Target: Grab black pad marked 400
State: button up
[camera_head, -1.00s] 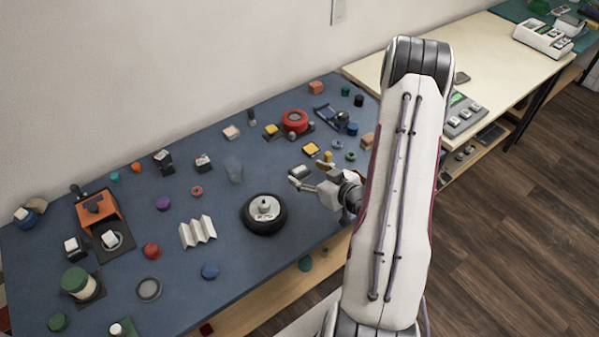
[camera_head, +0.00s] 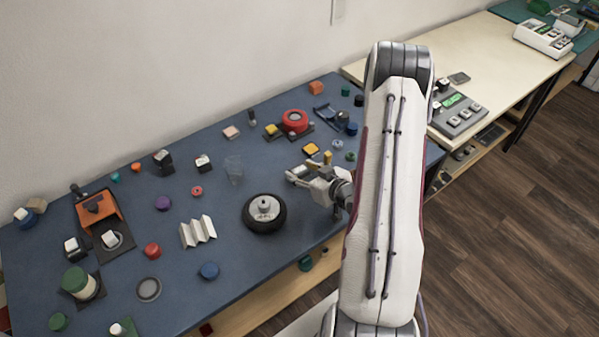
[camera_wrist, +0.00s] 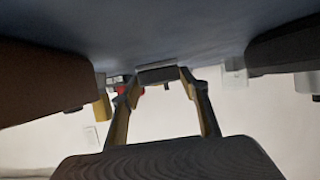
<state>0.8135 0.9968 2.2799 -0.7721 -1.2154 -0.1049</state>
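My gripper (camera_head: 304,177) is low over the front right part of the blue table, reaching left. In the wrist view its two fingers (camera_wrist: 159,80) are spread apart. A small dark grey flat block (camera_wrist: 158,74) lies between or just beyond the fingertips, close to the table surface; I cannot tell whether they touch it. In the head view a small block with a light top and dark side (camera_head: 296,172) is at the fingertips. No marking 400 is readable, so I cannot confirm that it is the pad.
A black round wheel-like piece (camera_head: 264,224) stands left of my gripper. A yellow block (camera_head: 310,149) and a red round tool (camera_head: 295,121) are behind it. A clear cup (camera_head: 234,169) is further left. The table's front edge is close below my arm.

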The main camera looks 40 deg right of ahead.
aim_at(302, 172)
jog(key=c, duration=0.3)
jog(key=shift+c, duration=0.2)
jog(key=shift+r, duration=0.15)
notch_tip(302, 172, up, 10)
dwell(0.8)
